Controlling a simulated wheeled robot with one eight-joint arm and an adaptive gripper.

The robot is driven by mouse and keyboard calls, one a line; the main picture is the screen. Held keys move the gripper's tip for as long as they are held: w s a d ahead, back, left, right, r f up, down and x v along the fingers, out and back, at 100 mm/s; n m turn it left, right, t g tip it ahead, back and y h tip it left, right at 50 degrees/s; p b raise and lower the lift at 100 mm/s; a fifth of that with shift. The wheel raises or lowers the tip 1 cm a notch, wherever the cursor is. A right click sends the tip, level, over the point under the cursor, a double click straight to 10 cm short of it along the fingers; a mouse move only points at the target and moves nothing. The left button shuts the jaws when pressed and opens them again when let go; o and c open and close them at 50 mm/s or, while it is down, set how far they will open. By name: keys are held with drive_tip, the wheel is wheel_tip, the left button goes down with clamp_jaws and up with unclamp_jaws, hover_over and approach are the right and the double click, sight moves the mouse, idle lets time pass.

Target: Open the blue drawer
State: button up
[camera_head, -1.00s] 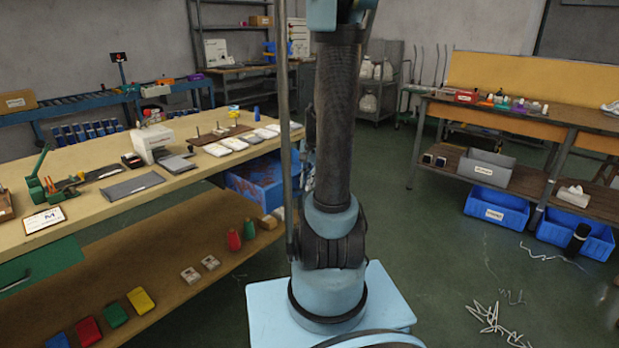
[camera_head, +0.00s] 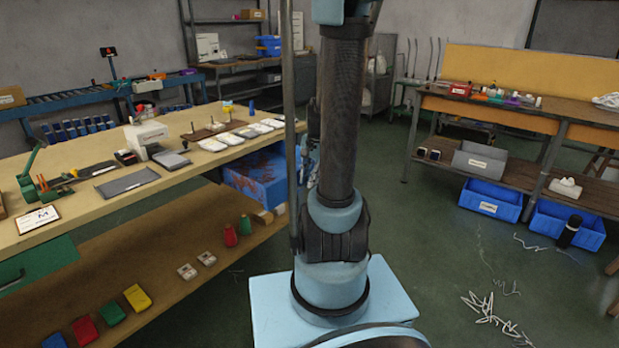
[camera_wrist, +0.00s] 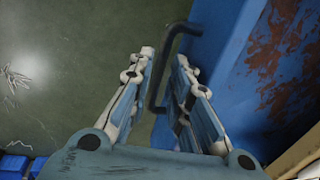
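The blue drawer unit (camera_head: 255,180), with rusty red patches, stands under the long bench in the head view, left of my arm. Its blue face (camera_wrist: 225,55) fills the upper right of the wrist view. A dark bar handle (camera_wrist: 164,72) sticks out from that face. My gripper (camera_wrist: 164,56) is open, with its two fingers apart on either side of the handle. The handle's bar runs between the fingers; I cannot tell whether either finger touches it. In the head view my arm mostly hides the gripper and the handle.
The long bench (camera_head: 100,205) with tools and a lower shelf (camera_head: 160,270) stands at left. A workbench (camera_head: 510,110) with blue bins (camera_head: 490,201) below is at right. Green floor (camera_head: 420,240) is open between them, with white tangled strands (camera_head: 490,310) on it.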

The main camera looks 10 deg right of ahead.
wheel_tip(320, 180, up, 12)
drive_tip(key=s+d, duration=0.1)
drive_tip(key=shift+s+d+f, duration=0.15)
drive_tip(key=shift+s, duration=0.15)
idle(0.5)
drive_tip(key=s+a+f+n, duration=0.2)
drive_tip(key=s+f+n, duration=0.1)
drive_tip(key=s, duration=0.3)
drive_tip(key=s+a+f+n, duration=0.1)
drive_tip(key=s+f+n, duration=0.2)
drive_tip(key=s, duration=0.3)
drive_tip(key=s+a+f+n+h, duration=0.1)
drive_tip(key=s+a+f+n, duration=0.1)
drive_tip(key=s+f+n, duration=0.2)
drive_tip(key=s, duration=0.2)
drive_tip(key=shift+s+a+n+t, duration=0.3)
drive_tip(key=shift+a+n, duration=0.05)
drive_tip(key=shift+n, duration=0.05)
drive_tip(key=shift+w+f, duration=0.25)
drive_tip(key=shift+w, duration=0.2)
